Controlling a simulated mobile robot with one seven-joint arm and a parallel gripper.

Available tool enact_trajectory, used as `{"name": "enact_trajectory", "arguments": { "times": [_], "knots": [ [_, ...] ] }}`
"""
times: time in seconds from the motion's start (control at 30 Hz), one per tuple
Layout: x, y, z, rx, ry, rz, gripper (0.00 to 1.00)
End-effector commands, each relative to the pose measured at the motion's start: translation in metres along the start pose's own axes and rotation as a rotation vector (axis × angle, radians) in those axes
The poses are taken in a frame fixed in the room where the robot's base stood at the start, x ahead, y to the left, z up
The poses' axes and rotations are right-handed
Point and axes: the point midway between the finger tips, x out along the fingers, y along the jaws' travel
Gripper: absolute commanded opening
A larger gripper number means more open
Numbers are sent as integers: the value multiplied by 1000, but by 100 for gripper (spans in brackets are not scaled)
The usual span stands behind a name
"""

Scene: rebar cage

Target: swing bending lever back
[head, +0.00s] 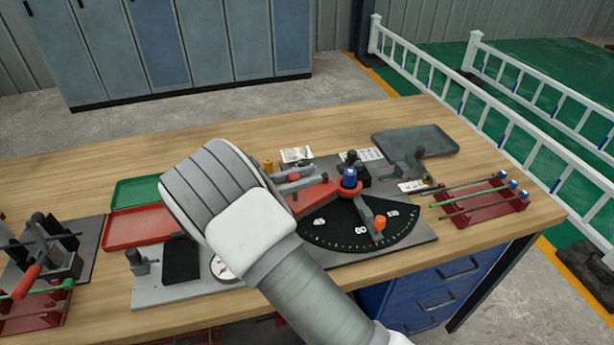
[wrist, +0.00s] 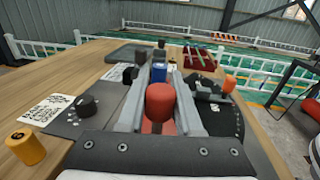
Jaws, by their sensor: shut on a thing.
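The bending lever (head: 317,193) is a red arm running left from the blue-topped pivot (head: 349,177) on the bending plate. Its upright red knob (wrist: 160,101) is in the wrist view, between the two grey fingers. My gripper (wrist: 161,88) is shut on this knob. In the head view the gripper (head: 291,178) is at the lever's left end, and my arm hides part of the plate. The black angle dial (head: 340,225) fans out in front of the pivot. A grey pointer with an orange knob (head: 380,222) lies over it.
A red rack with rods (head: 480,207) stands at the right, and a dark tray (head: 415,141) behind. Green (head: 136,191) and red (head: 139,228) trays lie at the left. A yellow cylinder (wrist: 26,145) stands beside the gripper. Bare wood shows along the back.

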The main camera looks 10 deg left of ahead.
Motion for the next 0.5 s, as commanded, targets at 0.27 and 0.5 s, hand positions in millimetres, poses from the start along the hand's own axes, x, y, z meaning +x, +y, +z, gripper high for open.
{"name": "enact_trajectory", "arguments": {
  "times": [0.27,0.5],
  "knots": [
    [0,0,1,0,-2,-13,0],
    [0,0,1,0,-2,-12,37]
  ]
}}
